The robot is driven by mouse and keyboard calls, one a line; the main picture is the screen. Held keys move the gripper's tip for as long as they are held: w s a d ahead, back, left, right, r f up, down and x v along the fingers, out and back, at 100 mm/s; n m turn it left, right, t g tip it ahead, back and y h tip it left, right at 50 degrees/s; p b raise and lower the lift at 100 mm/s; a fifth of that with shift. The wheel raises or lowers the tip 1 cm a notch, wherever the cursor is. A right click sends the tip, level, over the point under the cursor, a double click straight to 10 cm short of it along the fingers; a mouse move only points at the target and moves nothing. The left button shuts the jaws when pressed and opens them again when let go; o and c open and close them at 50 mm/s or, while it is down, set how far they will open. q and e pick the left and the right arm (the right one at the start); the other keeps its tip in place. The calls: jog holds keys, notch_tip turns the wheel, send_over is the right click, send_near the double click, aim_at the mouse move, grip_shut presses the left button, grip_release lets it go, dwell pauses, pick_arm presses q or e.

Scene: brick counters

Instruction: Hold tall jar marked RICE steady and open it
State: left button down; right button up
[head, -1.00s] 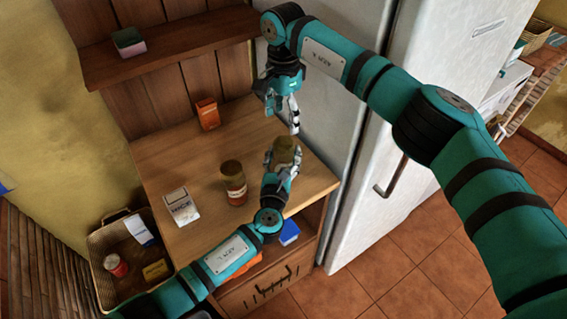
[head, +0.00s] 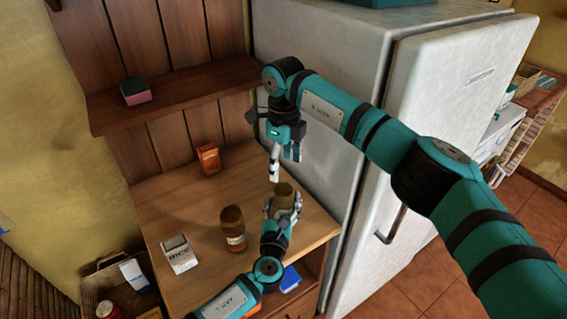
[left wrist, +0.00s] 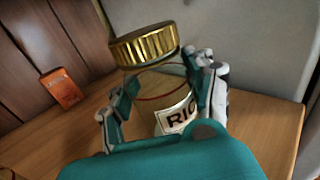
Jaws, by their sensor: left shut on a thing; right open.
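The tall jar with the RICE label (left wrist: 174,122) stands in my left gripper (left wrist: 165,92), whose fingers are closed around its body. Its gold lid (left wrist: 143,46) is on top in the left wrist view. In the head view the jar's brownish lid (head: 284,190) shows above my left gripper (head: 282,207), near the right side of the wooden counter; the label is hidden there. My right gripper (head: 284,163) points down just above the lid, with its fingers spread and nothing between them. I cannot tell whether a fingertip touches the lid.
An orange box (head: 209,160) stands at the back. A shelf (head: 180,97) is above; the fridge (head: 330,130) is close behind my right gripper.

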aim_at(284, 189)
jog(key=m, duration=1.1)
jog(key=shift+m, duration=0.4)
jog(key=m, duration=1.1)
jog(key=shift+f, duration=4)
